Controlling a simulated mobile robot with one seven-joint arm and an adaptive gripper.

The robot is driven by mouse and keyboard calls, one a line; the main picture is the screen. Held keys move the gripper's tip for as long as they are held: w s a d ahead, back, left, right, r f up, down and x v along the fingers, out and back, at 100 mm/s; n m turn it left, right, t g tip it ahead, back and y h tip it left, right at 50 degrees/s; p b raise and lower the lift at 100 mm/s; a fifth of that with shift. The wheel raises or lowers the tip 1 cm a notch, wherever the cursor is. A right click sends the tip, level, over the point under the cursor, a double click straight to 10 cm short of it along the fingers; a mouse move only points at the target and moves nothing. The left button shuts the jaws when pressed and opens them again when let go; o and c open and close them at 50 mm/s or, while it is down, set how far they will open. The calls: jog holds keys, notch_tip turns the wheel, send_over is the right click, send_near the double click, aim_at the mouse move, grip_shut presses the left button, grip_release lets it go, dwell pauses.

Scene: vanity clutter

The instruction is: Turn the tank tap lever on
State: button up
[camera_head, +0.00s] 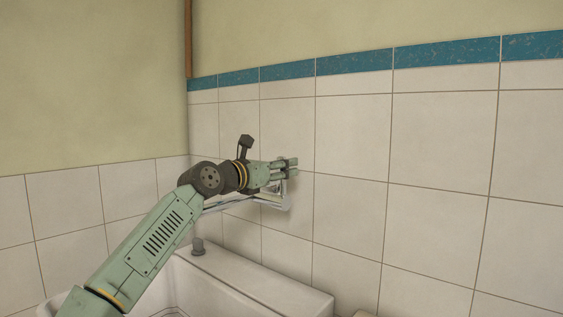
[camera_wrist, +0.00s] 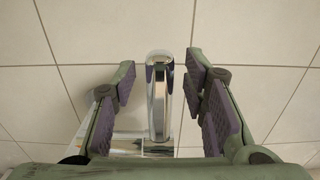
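A chrome tap lever (camera_wrist: 159,98) stands out from the tiled wall in the wrist view, with a rounded end and a long straight body. My gripper (camera_wrist: 164,82) is open, with its purple-padded fingers on either side of the lever and gaps showing on both sides. In the head view my gripper (camera_head: 291,166) is close to the wall, just above the chrome tap fitting (camera_head: 285,203). The fitting is partly hidden behind my gripper and arm there. I cannot tell from these views how the lever is turned.
The tiled wall (camera_head: 350,150) is close behind the fitting. The wall to the right is clear.

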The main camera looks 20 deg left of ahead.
jog(key=shift+w+d, duration=0.1)
jog(key=shift+w, duration=0.2)
jog(key=shift+c, duration=0.5)
grip_shut()
